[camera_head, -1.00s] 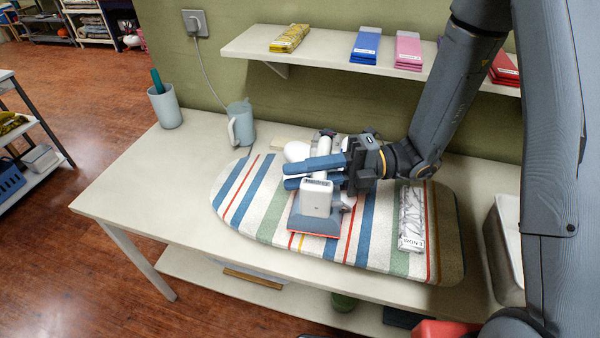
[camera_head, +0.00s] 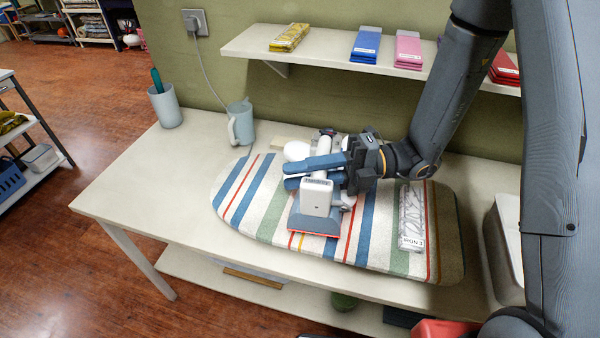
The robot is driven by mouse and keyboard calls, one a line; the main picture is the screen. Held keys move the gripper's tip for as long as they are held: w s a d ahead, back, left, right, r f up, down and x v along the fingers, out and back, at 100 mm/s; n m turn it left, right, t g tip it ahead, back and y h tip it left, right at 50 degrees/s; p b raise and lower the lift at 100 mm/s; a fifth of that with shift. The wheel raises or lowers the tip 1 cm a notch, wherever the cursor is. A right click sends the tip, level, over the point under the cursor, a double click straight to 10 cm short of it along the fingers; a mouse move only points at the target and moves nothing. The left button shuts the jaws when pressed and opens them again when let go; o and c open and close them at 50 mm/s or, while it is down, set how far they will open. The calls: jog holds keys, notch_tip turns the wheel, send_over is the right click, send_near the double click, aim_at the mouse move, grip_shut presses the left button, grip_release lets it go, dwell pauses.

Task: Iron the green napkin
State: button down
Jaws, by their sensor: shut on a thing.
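The iron (camera_head: 317,200) is white with a blue-grey base and an orange-red lower edge. It sits upright on the striped ironing board (camera_head: 236,196), near its middle. My gripper (camera_head: 318,171), with blue fingers, is shut on the iron's handle, which the fingers partly hide. I cannot make out a green napkin on the board. The board has green stripes of its own, and the iron and my gripper cover part of it.
A marbled, labelled strip (camera_head: 411,222) lies on the board's right part. A light blue pitcher (camera_head: 241,124) and a cup (camera_head: 165,106) stand at the back left. A wall shelf (camera_head: 335,66) holds folded coloured cloths. The table's left part (camera_head: 150,190) is clear.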

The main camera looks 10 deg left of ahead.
jog(key=shift+s+p, duration=0.65)
jog(key=shift+s, duration=0.4)
dwell(0.6)
jog(key=shift+w+r+p, duration=0.1)
jog(key=shift+w+p, duration=0.2)
jog(key=shift+w, duration=1.5)
dwell(0.6)
jog(key=shift+s+p, duration=0.55)
jog(key=shift+s, duration=0.25)
dwell(0.4)
jog(key=shift+r, duration=0.1)
dwell(0.7)
notch_tip(320, 180, up, 9)
jog(key=p, duration=0.6)
dwell(0.4)
